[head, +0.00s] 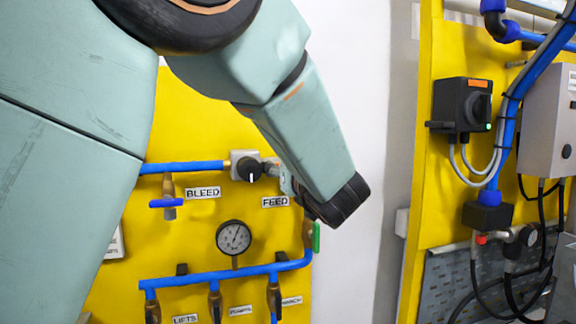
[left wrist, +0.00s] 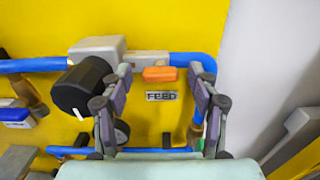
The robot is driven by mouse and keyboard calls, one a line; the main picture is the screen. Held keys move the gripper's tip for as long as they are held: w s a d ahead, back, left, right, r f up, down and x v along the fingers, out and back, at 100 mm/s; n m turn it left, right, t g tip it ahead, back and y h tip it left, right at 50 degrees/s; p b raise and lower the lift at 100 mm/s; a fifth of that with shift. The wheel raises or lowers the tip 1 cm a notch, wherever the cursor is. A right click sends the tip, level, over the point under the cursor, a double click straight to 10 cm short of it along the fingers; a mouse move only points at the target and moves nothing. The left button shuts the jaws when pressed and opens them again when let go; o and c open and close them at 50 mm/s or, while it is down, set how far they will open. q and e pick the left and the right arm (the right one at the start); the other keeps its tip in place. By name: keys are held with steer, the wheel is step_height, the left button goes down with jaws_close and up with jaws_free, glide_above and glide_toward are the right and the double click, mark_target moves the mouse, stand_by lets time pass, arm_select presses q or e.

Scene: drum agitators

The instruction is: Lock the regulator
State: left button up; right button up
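The regulator is a grey block (head: 237,156) with a round black knob (head: 249,169) on the blue pipe above the FEED label. In the left wrist view its grey body (left wrist: 97,46) and black knob (left wrist: 82,88) are at the upper left. A small orange piece (left wrist: 160,74) sits on the line right of the knob, above the FEED label (left wrist: 162,96). My left gripper (left wrist: 160,80) is open, with its fingers either side of the orange piece in the picture; contact cannot be told. In the head view my left arm mostly hides this gripper (head: 285,180). My right gripper is out of view.
A pressure gauge (head: 233,237) and a lower blue pipe (head: 225,273) with several valves are below. A green-handled valve (head: 316,237) is at the panel's right edge, and a blue BLEED valve handle (head: 166,203) is at left. Another yellow panel (head: 440,225) stands right.

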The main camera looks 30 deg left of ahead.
arm_select(q)
steer(key=shift+s, duration=0.1)
steer(key=shift+c, duration=0.7)
steer(key=shift+a, duration=0.1)
steer(key=shift+c, duration=0.7)
steer(key=shift+w+a+f, duration=0.25)
steer(key=shift+w, duration=0.15)
steer(key=c, duration=0.9)
